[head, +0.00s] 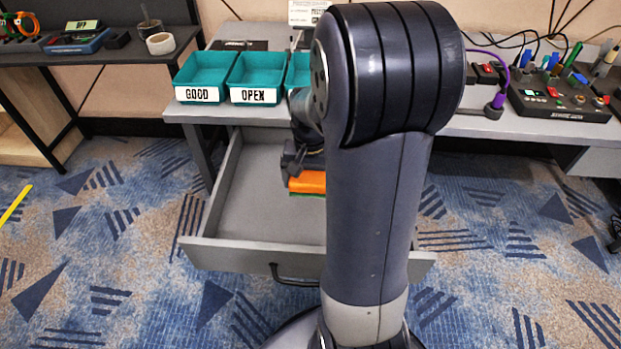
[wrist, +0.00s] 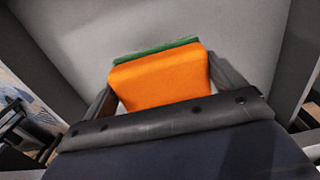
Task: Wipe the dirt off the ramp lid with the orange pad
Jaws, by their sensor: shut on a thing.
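The orange pad (head: 311,182), with a green layer along one side, is over the open grey drawer (head: 255,245) in the head view. Whether it touches the drawer floor I cannot tell. My gripper (head: 297,168) is shut on it. In the wrist view the pad (wrist: 160,80) sits between the two fingers of my gripper (wrist: 165,88), its green edge facing away. Plain grey surfaces lie around it there. I cannot make out a ramp lid or any dirt; my arm hides part of the drawer and the desk.
Teal bins marked GOOD (head: 203,76) and OPEN (head: 256,76) stand on the desk above the drawer. A dark control box (head: 560,97) with coloured connectors stands on the right. A dark shelf (head: 90,50) with tape is at the left. The carpet (head: 100,260) in front is clear.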

